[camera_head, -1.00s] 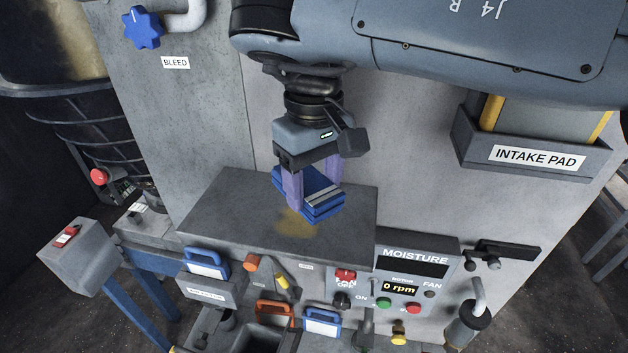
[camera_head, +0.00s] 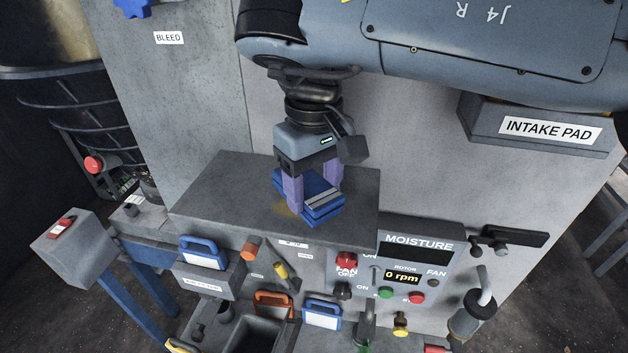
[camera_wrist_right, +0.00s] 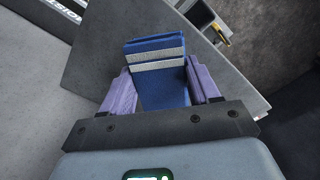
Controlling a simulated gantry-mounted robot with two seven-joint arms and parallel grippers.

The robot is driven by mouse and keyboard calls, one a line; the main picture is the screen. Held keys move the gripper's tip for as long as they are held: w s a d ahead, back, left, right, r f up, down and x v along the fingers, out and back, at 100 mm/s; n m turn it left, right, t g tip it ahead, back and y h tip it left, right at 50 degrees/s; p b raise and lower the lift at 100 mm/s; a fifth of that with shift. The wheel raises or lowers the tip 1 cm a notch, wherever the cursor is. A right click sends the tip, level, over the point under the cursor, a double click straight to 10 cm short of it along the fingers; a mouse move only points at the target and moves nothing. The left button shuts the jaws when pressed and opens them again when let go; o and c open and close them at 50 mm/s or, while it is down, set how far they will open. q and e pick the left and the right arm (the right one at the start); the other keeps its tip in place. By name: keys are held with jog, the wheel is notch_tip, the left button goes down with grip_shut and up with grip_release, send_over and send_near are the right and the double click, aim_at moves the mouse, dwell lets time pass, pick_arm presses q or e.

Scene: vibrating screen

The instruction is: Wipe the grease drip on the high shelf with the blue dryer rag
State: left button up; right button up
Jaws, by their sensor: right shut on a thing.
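The blue dryer rag (camera_head: 310,207), folded with grey stripes, is held between the purple fingers of my right gripper (camera_head: 312,192). It also shows in the right wrist view (camera_wrist_right: 158,75), between both fingers. The rag is low over the high shelf (camera_head: 225,190), a grey ledge on the machine; whether it touches the surface I cannot tell. The yellow-brown grease drip (camera_head: 283,211) shows as a small patch at the rag's left edge; the rag and gripper hide any more of it. My left gripper is not in view.
Below the shelf are the moisture panel (camera_head: 419,243) with knobs and buttons, a blue-framed handle (camera_head: 203,253) at left, and an orange one (camera_head: 274,304). The intake pad holder (camera_head: 540,128) is on the wall at right. The shelf's left part is clear.

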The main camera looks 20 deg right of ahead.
jog(key=shift+f+b, duration=0.4)
jog(key=shift+f, duration=0.2)
dwell(0.5)
jog(key=shift+w+a, duration=0.1)
